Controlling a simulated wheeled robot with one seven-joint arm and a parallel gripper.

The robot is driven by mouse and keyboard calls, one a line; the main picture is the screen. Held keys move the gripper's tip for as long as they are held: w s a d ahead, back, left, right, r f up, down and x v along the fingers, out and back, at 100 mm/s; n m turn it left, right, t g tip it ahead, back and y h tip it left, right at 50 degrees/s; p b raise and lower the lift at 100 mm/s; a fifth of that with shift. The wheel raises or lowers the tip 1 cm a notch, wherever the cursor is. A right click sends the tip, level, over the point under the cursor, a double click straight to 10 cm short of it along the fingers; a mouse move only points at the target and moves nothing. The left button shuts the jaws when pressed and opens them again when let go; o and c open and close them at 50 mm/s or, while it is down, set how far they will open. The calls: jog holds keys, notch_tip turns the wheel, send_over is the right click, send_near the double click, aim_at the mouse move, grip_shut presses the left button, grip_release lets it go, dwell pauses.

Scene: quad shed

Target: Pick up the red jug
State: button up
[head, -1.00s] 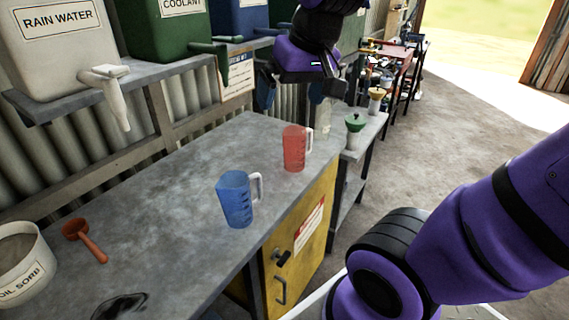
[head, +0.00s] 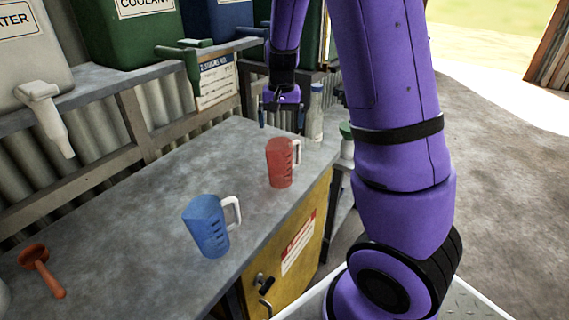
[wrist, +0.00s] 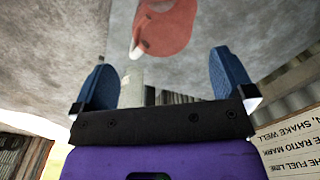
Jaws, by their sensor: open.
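The red jug (head: 281,163) stands upright on the grey bench top (head: 150,215), near its far right end. It is translucent red with a pale handle on its right side in the head view. In the wrist view the red jug (wrist: 166,22) shows at the top, beyond the fingertips, cut off by the frame edge. My gripper (head: 283,110) is behind and above the jug in the head view. In the wrist view my gripper (wrist: 166,75) has its two blue fingers wide apart with nothing between them touching.
A blue jug (head: 208,226) stands nearer on the bench, left of the red one. Green coolant (head: 125,30) and rain water (head: 25,60) containers sit on the shelf above. A posted sheet (head: 215,80) hangs behind the bench.

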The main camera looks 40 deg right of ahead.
aim_at(280, 153)
jog(key=shift+w+f, duration=0.15)
jog(key=shift+f, duration=2.7)
jog(key=shift+w+f, duration=0.15)
jog(key=shift+f, duration=2.7)
jog(key=shift+c, duration=0.5)
jog(key=c, duration=0.8)
jog(key=shift+o, duration=0.2)
